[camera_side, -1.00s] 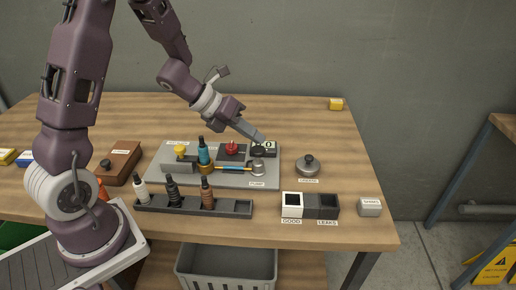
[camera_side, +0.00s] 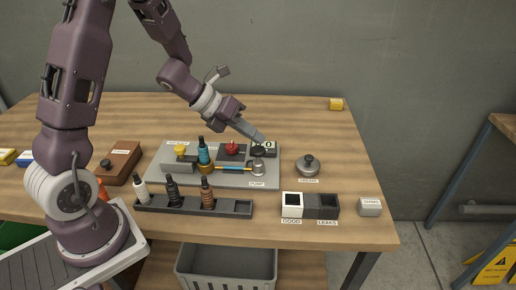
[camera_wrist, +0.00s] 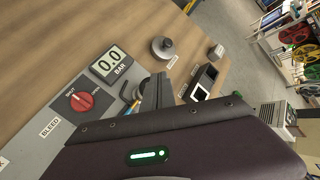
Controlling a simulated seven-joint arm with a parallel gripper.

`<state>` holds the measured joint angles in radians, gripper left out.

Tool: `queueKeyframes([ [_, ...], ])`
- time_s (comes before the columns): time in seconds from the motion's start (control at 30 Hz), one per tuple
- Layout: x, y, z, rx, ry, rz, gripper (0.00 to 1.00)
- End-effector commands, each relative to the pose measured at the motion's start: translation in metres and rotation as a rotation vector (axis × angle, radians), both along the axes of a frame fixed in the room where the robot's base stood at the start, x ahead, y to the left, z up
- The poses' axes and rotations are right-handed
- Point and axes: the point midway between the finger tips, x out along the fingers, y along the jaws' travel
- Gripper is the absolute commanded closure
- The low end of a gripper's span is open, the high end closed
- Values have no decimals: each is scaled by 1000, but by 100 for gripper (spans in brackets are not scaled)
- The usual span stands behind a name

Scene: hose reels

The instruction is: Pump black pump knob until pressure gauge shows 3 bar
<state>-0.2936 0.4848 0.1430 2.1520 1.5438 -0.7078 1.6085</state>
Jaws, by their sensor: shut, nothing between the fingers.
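The pump (camera_side: 257,166) stands at the right end of the grey board, a short grey cylinder with a black knob (camera_side: 257,151) on top. My gripper (camera_side: 263,140) is shut and empty, its fingertips just above or at the knob; I cannot tell if they touch. In the wrist view my gripper (camera_wrist: 158,90) hides most of the pump. The pressure gauge (camera_wrist: 111,63) reads 0.0 BAR. In the side view the gauge (camera_side: 270,147) is partly behind my fingertips.
A red bleed knob (camera_wrist: 80,101), labelled SHUT on one side, sits beside the gauge. A bottle with a teal body (camera_side: 204,154) stands on the board. A rack (camera_side: 230,208) with several bottles lies in front.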

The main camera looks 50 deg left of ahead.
Motion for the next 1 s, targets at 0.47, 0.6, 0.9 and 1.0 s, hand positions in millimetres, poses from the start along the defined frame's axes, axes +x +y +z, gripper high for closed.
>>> queueKeyframes([
  [0.47,0,0,0,0,0,0,100],
  [0.6,0,0,-2,-1,0,1,100],
  [0.9,0,0,-9,0,0,0,100],
  [1.0,0,0,-9,0,0,0,100],
])
